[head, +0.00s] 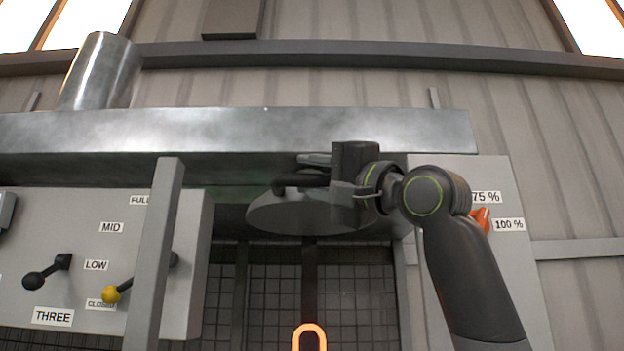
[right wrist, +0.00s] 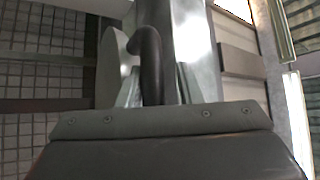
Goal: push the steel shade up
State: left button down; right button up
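The steel shade (head: 300,216) is a grey rounded plate below the long steel hood, with a black curved handle (head: 300,181) on its upper side. My right gripper (head: 318,175) is at this handle, one finger above it and one lower. In the right wrist view, the handle (right wrist: 150,62) runs between two pale fingers that stand apart, with a gap on its right side. The shade's plate (right wrist: 108,66) shows left of the handle. I cannot tell whether a finger touches the handle. My left gripper is not in view.
The steel hood (head: 240,130) spans above my right gripper. A glowing orange heating element (head: 309,329) is below the shade. A left panel has a black lever (head: 36,281) and a yellow-knobbed lever (head: 111,294). A grey post (head: 157,250) stands before it. An orange knob (head: 481,219) is at right.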

jog(key=shift+o, duration=0.7)
jog(key=shift+f, duration=0.1)
jog(key=shift+d+f, duration=0.1)
jog(key=shift+f, duration=0.1)
jog(key=b+v, duration=0.8)
jog(key=v, duration=0.9)
jog(key=shift+s+r, duration=0.1)
jog(key=shift+r, duration=0.05)
